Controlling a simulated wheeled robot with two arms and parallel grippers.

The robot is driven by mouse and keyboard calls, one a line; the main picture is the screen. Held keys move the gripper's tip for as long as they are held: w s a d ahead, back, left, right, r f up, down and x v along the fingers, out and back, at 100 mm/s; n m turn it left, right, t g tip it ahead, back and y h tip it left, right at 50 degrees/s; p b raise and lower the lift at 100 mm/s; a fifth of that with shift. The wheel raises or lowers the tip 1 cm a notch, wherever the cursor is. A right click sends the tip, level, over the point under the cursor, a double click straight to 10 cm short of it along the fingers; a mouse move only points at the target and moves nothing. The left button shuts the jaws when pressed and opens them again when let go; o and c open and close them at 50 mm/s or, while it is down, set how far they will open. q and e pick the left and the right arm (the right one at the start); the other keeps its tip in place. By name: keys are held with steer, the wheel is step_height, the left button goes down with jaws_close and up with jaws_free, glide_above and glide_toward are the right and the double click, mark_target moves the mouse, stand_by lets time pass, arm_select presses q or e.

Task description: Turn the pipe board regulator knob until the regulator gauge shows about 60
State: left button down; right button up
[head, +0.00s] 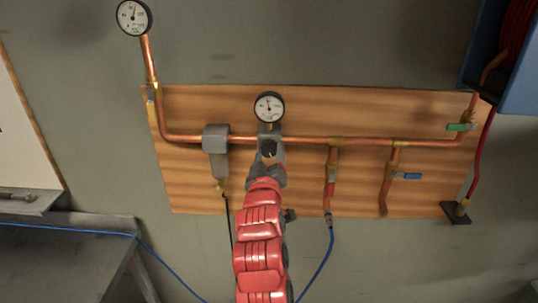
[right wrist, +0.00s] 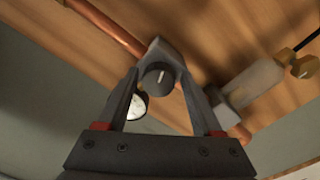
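The dark regulator knob (head: 269,147) with a pale mark sits on the grey regulator body (head: 277,141), in the middle of the copper pipe on the wooden board. The round white regulator gauge (head: 269,107) is just above it; its needle points roughly upward, but the numbers are too small to read. My right gripper (head: 267,169) is just below the knob in the head view. In the right wrist view the knob (right wrist: 158,77) shows between the two spread fingers, with no clear contact. The gauge (right wrist: 137,106) is partly hidden behind a finger there. My left gripper is out of view.
Another gauge (head: 134,17) stands at the upper left pipe end. A grey filter unit (head: 216,140) is left of the regulator. Red, blue and green valve handles (head: 412,176) are to the right. A blue hose (head: 321,262) hangs below the board. A blue reel housing (head: 517,90) juts out at right.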

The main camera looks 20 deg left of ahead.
steer(key=shift+o, duration=0.7)
steer(key=b+v, duration=0.6)
steer(key=v, duration=1.1)
steer(key=shift+s, duration=0.2)
steer(key=shift+d, duration=0.15)
